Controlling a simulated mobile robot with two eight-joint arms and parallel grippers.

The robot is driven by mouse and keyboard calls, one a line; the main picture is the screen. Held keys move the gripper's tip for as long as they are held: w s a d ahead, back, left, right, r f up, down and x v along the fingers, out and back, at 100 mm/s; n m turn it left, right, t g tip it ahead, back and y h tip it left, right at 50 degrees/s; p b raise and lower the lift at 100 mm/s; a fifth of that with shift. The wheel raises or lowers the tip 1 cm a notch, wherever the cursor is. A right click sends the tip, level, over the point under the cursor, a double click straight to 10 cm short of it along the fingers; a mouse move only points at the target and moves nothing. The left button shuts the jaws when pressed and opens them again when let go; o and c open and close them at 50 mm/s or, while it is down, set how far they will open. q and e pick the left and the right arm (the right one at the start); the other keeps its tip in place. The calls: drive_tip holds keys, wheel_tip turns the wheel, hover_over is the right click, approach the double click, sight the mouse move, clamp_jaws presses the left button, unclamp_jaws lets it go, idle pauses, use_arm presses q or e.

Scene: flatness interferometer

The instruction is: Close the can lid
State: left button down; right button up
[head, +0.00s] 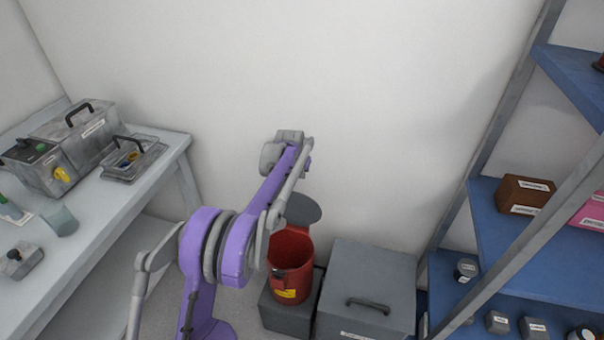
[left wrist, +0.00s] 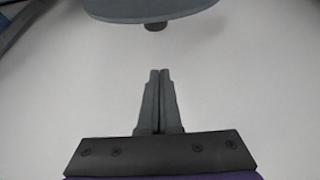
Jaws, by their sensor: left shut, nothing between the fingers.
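The red can (head: 290,265) stands on a low grey block by the wall, with a yellow label on its front. Its grey round lid (head: 303,210) is raised at the back of the can, so the mouth is open. My purple left arm reaches up in front of the can's left side in the head view; I cannot make out its fingertips there. In the left wrist view my left gripper (left wrist: 160,75) is shut and empty. A grey rounded plate with a dark knob, likely the lid (left wrist: 150,8), shows beyond the fingertips, apart from them. My right gripper is not in view.
A grey box (head: 370,262) with a black handle stands right of the can. A blue-shelved rack (head: 535,250) is at the right. A table (head: 105,215) with instruments is at the left. The wall above the can is bare.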

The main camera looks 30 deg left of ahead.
sight(298, 206)
use_arm(q)
drive_tip(key=shift+s+d+f, duration=0.1)
drive_tip(key=shift+s+f, duration=0.15)
drive_tip(key=shift+f, duration=0.65)
drive_tip(key=shift+s+d+f, duration=0.1)
drive_tip(key=shift+s+f, duration=0.15)
drive_tip(key=shift+f, duration=0.65)
drive_tip(key=shift+s+d+f, duration=0.1)
drive_tip(key=shift+s+f, duration=0.15)
drive_tip(key=shift+f, duration=0.65)
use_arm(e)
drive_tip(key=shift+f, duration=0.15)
